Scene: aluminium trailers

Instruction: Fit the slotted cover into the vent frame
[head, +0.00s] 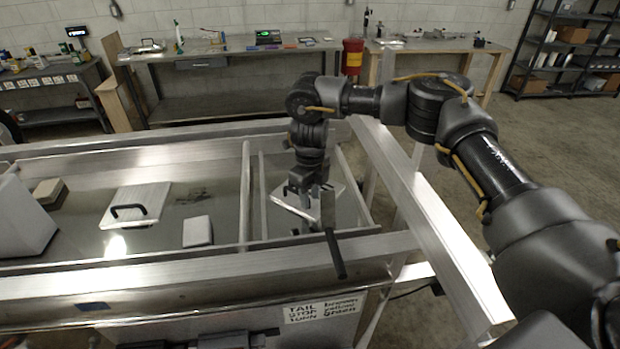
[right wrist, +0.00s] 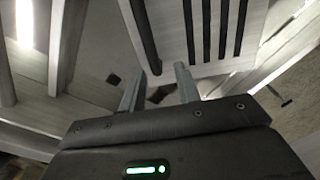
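A pale panel with several dark parallel slots, which looks like the slotted cover (right wrist: 230,65), fills the upper middle of the right wrist view. In the head view the pale panel (head: 283,200) lies in the right bay of the trailer, partly hidden by my right gripper (head: 305,192). In the right wrist view the two fingers of my right gripper (right wrist: 160,75) stand apart near the panel's lower edge, with nothing clearly held between them. I cannot tell whether they touch it. I cannot clearly make out the vent frame. My left gripper is not in view.
A dark upright bar (head: 336,245) stands in front of the gripper, near the trailer's front rail (head: 200,268). A white plate with a black handle (head: 137,204), a small white block (head: 197,231) and a large pale box (head: 22,222) lie in the left bay. Metal rails surround the bays.

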